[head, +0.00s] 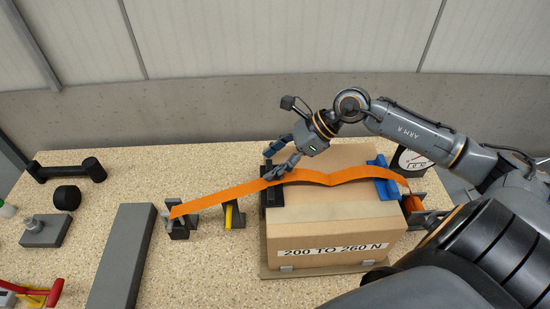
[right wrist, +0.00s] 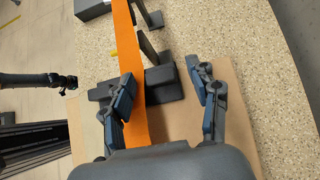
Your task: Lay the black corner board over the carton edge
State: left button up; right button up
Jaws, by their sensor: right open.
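The carton (head: 330,222) is a tan box with a "200 TO 260 N" label. The black corner board (head: 271,197) is at the carton's left top edge; it also shows in the right wrist view (right wrist: 165,88). An orange strap (head: 222,195) runs across the carton top and passes over part of the black board. A blue corner board (head: 384,185) is at the right top edge, near the strap. My right gripper (head: 269,163) is open just above the black board; its fingers (right wrist: 162,80) stand either side of the board and strap. Whether they touch is unclear.
Left of the carton stand a grey bracket (head: 178,229) at the strap's end and a yellow-and-black post (head: 234,216). A long grey block (head: 122,260) lies further left. A dial gauge (head: 412,163) stands behind the carton at right. Small weights and tools lie far left.

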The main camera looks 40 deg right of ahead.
jog(key=shift+d, duration=0.1)
jog(key=v, duration=1.2)
